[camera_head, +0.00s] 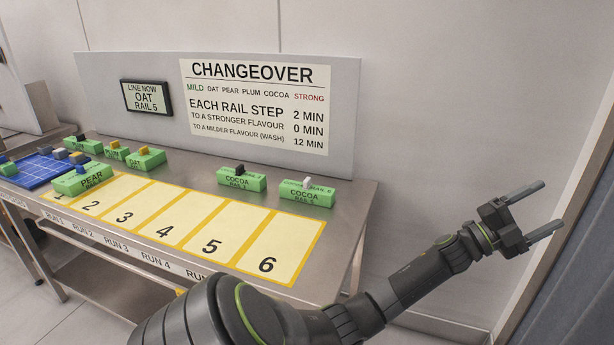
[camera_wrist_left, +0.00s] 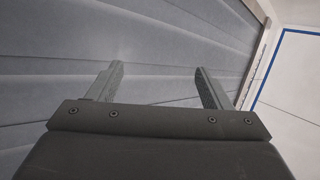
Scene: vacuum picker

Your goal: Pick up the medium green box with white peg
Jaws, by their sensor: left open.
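The green box with a white peg (camera_head: 305,194) stands on the steel table (camera_head: 349,225) at its back right, behind the yellow slot marked 6. Its label reads COCOA, and the white peg stands up from its top. My left gripper (camera_head: 552,204) is open and empty, off the table's right side, well apart from the box and pointing right. In the left wrist view the same gripper (camera_wrist_left: 158,70) shows two spread fingers with nothing between them, before a grey ribbed surface. My right gripper is not in view.
A green box with a dark peg (camera_head: 241,181) stands just left of it. A PEAR box (camera_head: 83,181) and several other green boxes stand further left, near a blue gridded tray (camera_head: 30,174). The numbered yellow slots (camera_head: 208,233) are mostly bare. A CHANGEOVER board (camera_head: 350,110) rises behind.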

